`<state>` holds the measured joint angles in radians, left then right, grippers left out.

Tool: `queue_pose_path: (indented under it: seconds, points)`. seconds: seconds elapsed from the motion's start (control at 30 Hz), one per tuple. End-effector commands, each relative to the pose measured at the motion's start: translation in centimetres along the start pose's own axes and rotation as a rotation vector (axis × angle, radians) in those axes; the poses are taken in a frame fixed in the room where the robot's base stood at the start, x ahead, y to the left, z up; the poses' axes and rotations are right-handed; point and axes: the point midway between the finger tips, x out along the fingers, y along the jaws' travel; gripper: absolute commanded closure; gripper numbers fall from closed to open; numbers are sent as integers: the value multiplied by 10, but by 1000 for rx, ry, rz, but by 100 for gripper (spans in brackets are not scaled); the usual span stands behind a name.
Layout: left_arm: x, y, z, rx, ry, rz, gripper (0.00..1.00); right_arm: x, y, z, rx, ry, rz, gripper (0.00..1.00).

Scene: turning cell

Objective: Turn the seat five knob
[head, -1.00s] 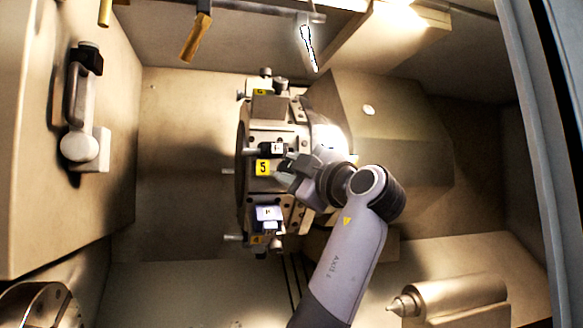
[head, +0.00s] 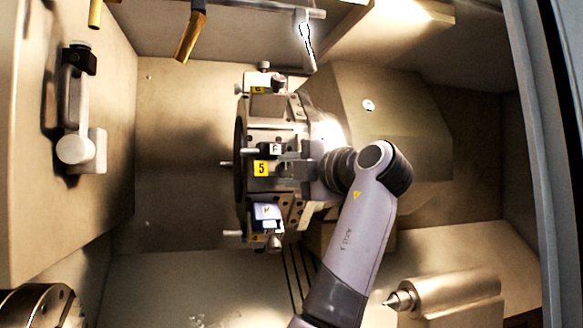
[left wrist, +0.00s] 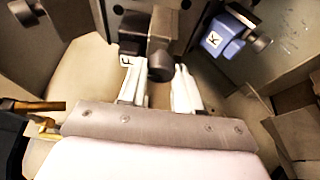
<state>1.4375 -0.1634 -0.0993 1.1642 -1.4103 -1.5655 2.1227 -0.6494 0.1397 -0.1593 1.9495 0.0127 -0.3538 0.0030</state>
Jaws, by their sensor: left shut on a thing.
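The tool turret (head: 240,170) stands in the middle of the head view, with a yellow "5" plate (head: 261,168) on its front face. A holder marked F (head: 270,150) sits just above that plate. My left gripper (head: 288,171) is at the turret, just right of the plate. In the left wrist view its two pale fingers lie on either side of a dark round knob (left wrist: 161,67), and it is shut on that knob. The gripper hides the knob in the head view. My right gripper is not in view.
A blue holder marked K (head: 267,212) is below seat five; it also shows in the left wrist view (left wrist: 217,40). A pointed tailstock (head: 445,296) is at lower right, a chuck (head: 38,305) at lower left. A door handle (head: 75,110) is on the left.

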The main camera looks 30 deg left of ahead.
Motion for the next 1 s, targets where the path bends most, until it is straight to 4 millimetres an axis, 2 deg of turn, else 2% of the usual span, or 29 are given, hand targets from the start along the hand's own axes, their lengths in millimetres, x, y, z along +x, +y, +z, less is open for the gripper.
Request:
queue_pose_path:
  seconds: [0.4, 0.43, 0.5, 0.8, 1.0]
  points:
    - [0, -1, 0, -8, 2, -6, 97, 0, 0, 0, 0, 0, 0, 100]
    - [0, -1, -1, -8, 2, -6, 60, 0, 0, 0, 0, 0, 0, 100]
    - [0, -1, 0, -8, 2, -6, 41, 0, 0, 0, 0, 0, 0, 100]
    - [-1, -1, 0, -6, 0, -4, 41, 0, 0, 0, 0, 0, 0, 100]
    - [-26, -2, 0, -8, -4, -3, 41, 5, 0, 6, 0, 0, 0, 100]
